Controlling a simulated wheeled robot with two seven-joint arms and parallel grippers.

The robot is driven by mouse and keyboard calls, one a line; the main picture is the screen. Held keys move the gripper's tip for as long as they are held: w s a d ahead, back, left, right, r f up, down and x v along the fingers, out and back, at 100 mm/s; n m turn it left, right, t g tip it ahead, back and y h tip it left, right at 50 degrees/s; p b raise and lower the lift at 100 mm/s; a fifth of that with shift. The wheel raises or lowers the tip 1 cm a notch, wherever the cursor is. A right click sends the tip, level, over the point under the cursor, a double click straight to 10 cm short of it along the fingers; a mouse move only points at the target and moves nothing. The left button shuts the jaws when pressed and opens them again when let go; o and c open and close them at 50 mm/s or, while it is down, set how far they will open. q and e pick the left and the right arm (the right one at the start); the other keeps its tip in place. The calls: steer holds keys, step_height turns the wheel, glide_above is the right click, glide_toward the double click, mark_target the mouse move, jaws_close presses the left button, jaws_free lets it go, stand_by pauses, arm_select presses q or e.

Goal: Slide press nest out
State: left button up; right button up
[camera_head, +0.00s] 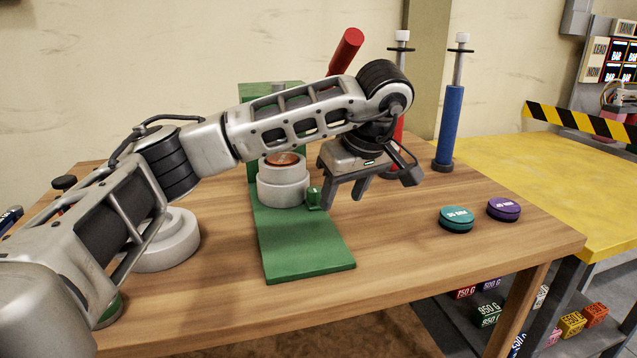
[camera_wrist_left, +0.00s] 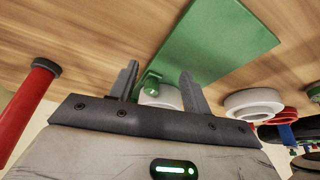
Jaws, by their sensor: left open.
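The press nest (camera_head: 283,190) is a pale grey stepped cylinder with a copper-coloured disc (camera_head: 285,159) on top. It sits on the green press base (camera_head: 305,258), under the press head, which my arm partly hides. A small green grip (camera_head: 314,197) sticks out at the nest's right side. My left gripper (camera_head: 372,190) is open, just right of the nest, with nothing between its fingers in the head view. In the left wrist view, the green grip (camera_wrist_left: 149,82) and part of the nest (camera_wrist_left: 162,98) appear between the open fingers (camera_wrist_left: 158,74). My right gripper is not in view.
The press has a red lever (camera_head: 345,52) at the top. A blue post (camera_head: 450,125) and a red post stand behind my gripper. A teal disc (camera_head: 456,219) and a purple disc (camera_head: 504,209) lie to the right. A white ring (camera_head: 172,242) is at left. The front table is clear.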

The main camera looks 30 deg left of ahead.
mark_target(315, 189)
arm_select(q)
steer(key=w+a, duration=0.1)
steer(key=a, duration=0.1)
steer(key=w+a, duration=0.1)
steer(key=a, duration=0.2)
steer(key=w+a, duration=0.1)
steer(key=a, duration=0.2)
steer(key=shift+w+p, duration=0.35)
steer(key=shift+p, duration=0.05)
steer(key=shift+a+f, duration=0.1)
steer(key=shift+f, duration=0.7)
steer(key=shift+w+a+f, duration=0.2)
steer(key=shift+a+f, duration=0.05)
steer(key=shift+f, duration=0.4)
jaws_close()
steer(key=shift+d, duration=0.15)
